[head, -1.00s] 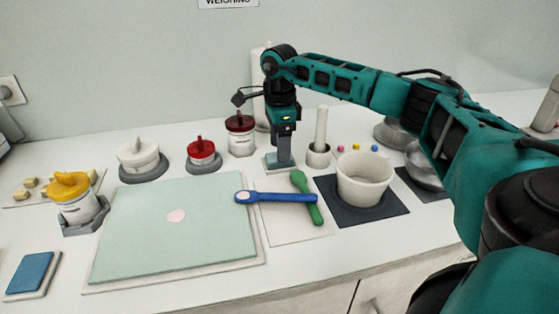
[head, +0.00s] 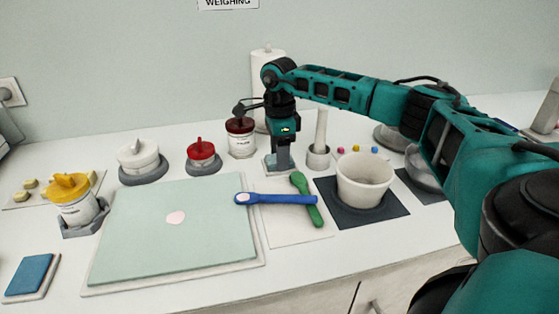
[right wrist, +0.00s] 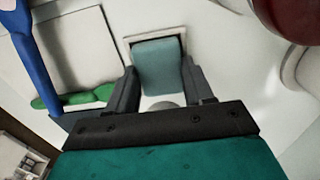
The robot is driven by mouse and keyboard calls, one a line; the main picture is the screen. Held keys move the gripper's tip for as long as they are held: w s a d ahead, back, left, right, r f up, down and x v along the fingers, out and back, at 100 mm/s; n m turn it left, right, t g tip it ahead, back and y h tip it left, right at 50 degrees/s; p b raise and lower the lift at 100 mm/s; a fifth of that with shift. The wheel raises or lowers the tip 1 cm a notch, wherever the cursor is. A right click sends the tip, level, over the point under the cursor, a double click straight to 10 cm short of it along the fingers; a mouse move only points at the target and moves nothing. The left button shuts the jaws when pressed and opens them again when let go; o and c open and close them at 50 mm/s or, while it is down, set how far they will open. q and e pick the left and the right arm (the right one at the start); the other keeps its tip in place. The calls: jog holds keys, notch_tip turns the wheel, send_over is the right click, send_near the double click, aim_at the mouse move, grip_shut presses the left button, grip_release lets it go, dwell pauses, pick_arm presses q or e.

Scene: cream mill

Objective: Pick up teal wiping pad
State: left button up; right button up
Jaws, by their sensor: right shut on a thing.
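The teal wiping pad (right wrist: 160,66) shows in the right wrist view between the two fingers of my right gripper (right wrist: 168,92). Part of a pale rim of its small stand shows behind it. In the head view my right gripper (head: 282,150) points down at the back of the table, over the small grey stand (head: 271,167), and is shut on the pad. The pad is mostly hidden by the fingers there, and I cannot tell whether it still touches the stand. My left gripper is not in view.
A brown-lidded jar (head: 240,140) stands close left of my right gripper, and a pestle in a holder (head: 319,155) close right. A paper roll (head: 262,80) stands behind. In front lie a blue spoon (head: 285,199) and a green spoon (head: 304,193). A white mortar (head: 364,185) is at right.

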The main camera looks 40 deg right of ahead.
jog(key=shift+r, duration=0.15)
jog(key=shift+r, duration=0.25)
notch_tip(320, 180, up, 19)
jog(key=p, duration=0.1)
jog(key=shift+r+p, duration=0.15)
jog(key=shift+p, duration=0.25)
jog(key=o, duration=0.4)
jog(key=c, duration=0.4)
